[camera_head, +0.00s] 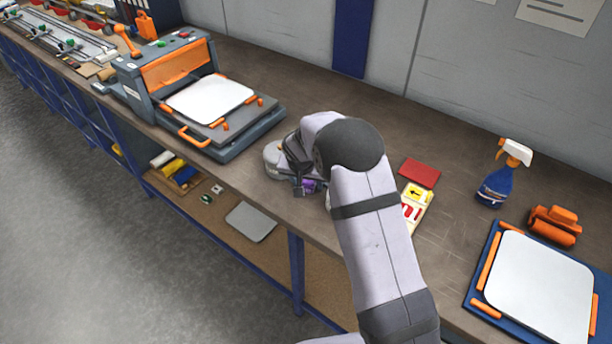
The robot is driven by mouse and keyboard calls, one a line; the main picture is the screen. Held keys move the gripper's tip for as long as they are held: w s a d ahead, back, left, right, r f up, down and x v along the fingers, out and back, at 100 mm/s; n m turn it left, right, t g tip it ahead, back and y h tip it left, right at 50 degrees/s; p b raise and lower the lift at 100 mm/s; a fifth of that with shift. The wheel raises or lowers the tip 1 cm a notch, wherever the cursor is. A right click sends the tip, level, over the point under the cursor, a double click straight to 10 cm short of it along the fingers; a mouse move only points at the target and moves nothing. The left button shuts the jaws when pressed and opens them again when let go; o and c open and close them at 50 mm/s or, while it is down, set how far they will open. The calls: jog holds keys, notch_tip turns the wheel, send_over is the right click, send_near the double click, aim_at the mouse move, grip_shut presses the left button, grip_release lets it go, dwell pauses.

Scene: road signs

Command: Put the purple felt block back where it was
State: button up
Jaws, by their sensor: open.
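The purple felt block (309,186) shows as a small purple patch beside my gripper (303,188), near the front edge of the workbench. My arm covers much of it. My gripper is open and points down at the block; the fingers are small and partly hidden, so I cannot tell whether they touch the block or stand around it.
A red block (419,173) and a tray with sign pieces (414,204) lie right of my arm. A blue spray bottle (502,173), an orange tool (555,226) and a white plate (540,285) are at right. A press (180,85) stands at left.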

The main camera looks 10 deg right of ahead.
jog(key=b+v, duration=0.3)
jog(key=v, duration=0.9)
jog(key=s+d+f+n+g+y, duration=0.1)
jog(key=s+d+f+n+g, duration=0.1)
jog(key=s, duration=1.3)
jog(key=s+d+f+n+g, duration=0.2)
jog(key=s+d+f, duration=0.1)
jog(key=s, duration=1.2)
jog(key=shift+d+y, duration=0.35)
jog(key=shift+y, duration=0.05)
jog(key=shift+w, duration=0.1)
